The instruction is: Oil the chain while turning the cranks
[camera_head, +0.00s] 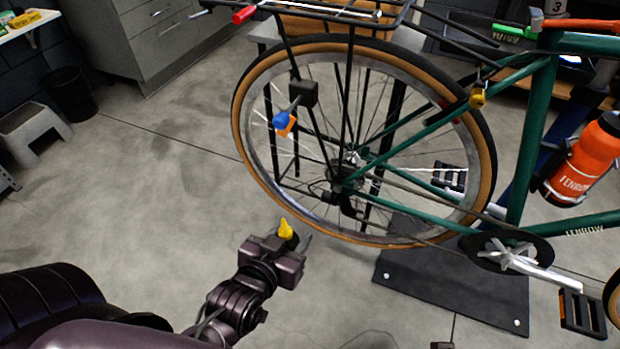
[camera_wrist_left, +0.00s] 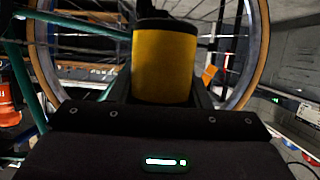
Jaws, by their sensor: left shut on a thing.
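My left gripper (camera_head: 292,242) is shut on a small yellow bottle (camera_head: 286,229), low and to the left of the bike's rear wheel, apart from the bike. In the left wrist view the yellow bottle (camera_wrist_left: 165,66) has a dark top and sits between the two fingers, with the wheel behind it. The chainring and silver crank (camera_head: 512,254) are at the lower right, with one pedal (camera_head: 582,312) low and forward and the other pedal (camera_head: 449,177) behind the frame. The chain runs thinly back to the rear cogs (camera_head: 345,174). My right gripper is not clearly visible.
The green bike (camera_head: 535,130) stands over a dark mat (camera_head: 470,290). A blue and orange item (camera_head: 284,122) hangs by the wheel's left side. An orange bottle (camera_head: 590,155) is on the frame. Grey drawers (camera_head: 150,35), a step stool (camera_head: 35,125) and open floor lie left.

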